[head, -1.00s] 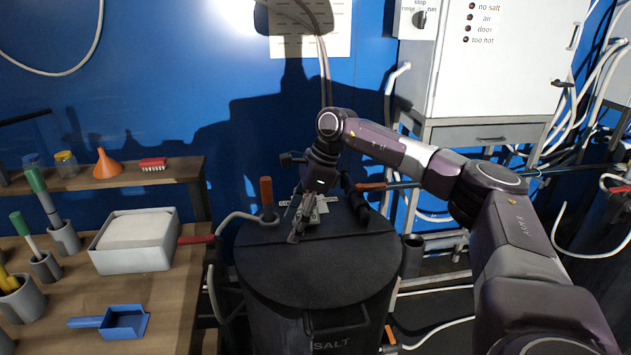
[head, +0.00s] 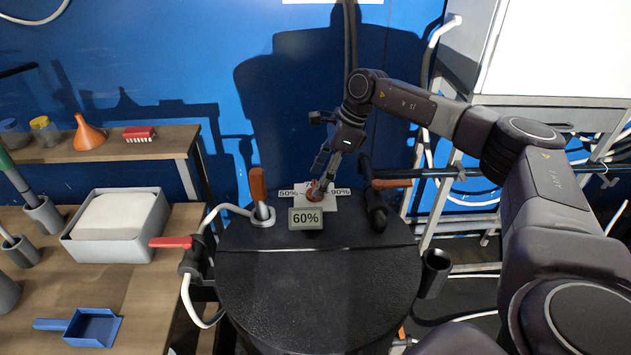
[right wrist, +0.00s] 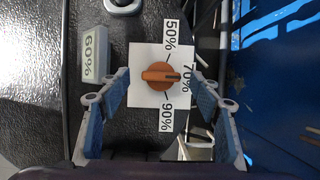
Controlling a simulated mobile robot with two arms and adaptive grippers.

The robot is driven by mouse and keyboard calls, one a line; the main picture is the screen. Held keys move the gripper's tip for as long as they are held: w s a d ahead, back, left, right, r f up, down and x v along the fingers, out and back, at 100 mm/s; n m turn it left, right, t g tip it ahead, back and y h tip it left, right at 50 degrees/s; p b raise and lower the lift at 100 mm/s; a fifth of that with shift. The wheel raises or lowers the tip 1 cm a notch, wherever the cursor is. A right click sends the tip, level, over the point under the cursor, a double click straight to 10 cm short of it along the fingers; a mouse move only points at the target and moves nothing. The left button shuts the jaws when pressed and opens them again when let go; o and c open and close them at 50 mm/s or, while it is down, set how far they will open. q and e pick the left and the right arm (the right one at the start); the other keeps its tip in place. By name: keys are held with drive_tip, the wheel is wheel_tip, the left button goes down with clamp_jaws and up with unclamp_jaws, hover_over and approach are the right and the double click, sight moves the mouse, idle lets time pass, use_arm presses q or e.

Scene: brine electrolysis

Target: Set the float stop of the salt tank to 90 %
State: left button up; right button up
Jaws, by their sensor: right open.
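The salt tank (head: 320,285) is black and stands in the middle of the head view. At the back of its top, an orange float-stop knob (head: 314,192) sits on a white plate with a 50% to 90% scale. In the right wrist view the knob (right wrist: 160,76) has its dark mark toward 70%. A grey display (head: 305,218) in front of it reads 60%. My right gripper (head: 325,181) is open above the knob, its fingers (right wrist: 154,78) to either side of it; contact cannot be told. My left gripper is not in view.
An orange-handled lever (head: 258,190) stands left of the plate, and a black fitting with an orange handle (head: 390,183) stands to its right. A red-handled valve (head: 172,242) is at the tank's left. A workbench (head: 145,290) carries a white-filled tray and blue scoop.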

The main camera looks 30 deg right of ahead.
sight(315, 185)
drive_tip(key=x, duration=0.3)
drive_tip(key=shift+w+d+f, duration=0.1)
drive_tip(key=shift+f, duration=0.1)
drive_tip(key=c, duration=1.2)
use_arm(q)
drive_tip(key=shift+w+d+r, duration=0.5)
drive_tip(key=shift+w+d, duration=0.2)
use_arm(e)
drive_tip(key=shift+o, duration=0.2)
